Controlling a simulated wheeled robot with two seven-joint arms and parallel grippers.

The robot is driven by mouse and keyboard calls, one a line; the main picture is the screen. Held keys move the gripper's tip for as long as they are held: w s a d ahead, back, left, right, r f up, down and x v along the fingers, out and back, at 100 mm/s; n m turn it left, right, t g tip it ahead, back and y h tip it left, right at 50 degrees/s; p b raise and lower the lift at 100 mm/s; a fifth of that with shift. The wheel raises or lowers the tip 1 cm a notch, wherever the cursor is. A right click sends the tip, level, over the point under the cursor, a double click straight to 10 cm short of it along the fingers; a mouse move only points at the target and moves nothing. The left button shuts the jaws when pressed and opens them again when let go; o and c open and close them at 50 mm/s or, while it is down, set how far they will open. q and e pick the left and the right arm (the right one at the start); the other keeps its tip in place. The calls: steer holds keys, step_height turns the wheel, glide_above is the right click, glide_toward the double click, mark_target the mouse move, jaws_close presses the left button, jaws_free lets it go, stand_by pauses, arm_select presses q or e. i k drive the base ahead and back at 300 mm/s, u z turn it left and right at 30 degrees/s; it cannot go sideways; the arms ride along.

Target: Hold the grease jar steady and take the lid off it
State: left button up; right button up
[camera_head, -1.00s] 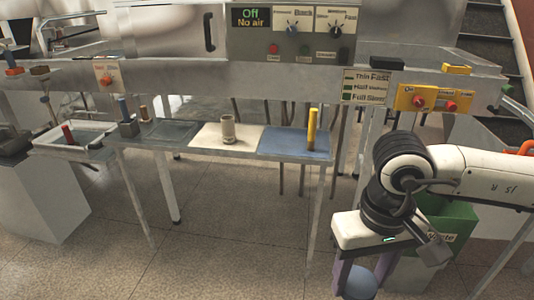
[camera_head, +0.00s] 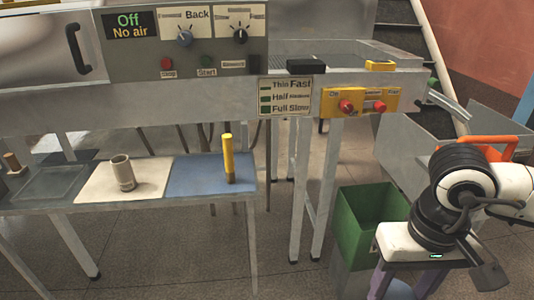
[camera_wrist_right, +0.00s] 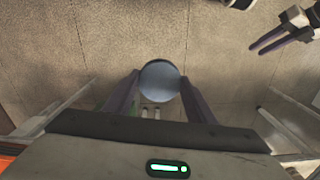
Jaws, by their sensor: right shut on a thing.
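My right gripper (camera_head: 400,285) hangs at the bottom right of the head view, fingers pointing down. In the right wrist view the right gripper (camera_wrist_right: 158,88) is shut on a round blue-grey thing, which I take for the grease jar (camera_wrist_right: 160,78), seen from its flat top. Its sides are hidden, so I cannot tell lid from jar. In the head view only part of it shows between the fingers at the bottom edge. My left gripper (camera_wrist_right: 258,46) shows at the top right of the wrist view, fingers apart and empty, away from the jar.
A green bin (camera_head: 362,232) stands just left of my right arm. A bench holds a grey cup on a white mat (camera_head: 95,190) and a yellow stick (camera_head: 228,158) on a blue mat (camera_head: 190,185). The machine's control panel (camera_head: 190,60) is behind. Floor in front is clear.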

mark_target(121, 165)
steer(key=u, duration=0.3)
steer(key=i, duration=0.9)
steer(key=u, duration=0.8)
steer(key=i, duration=0.25)
steer(key=u, duration=0.35)
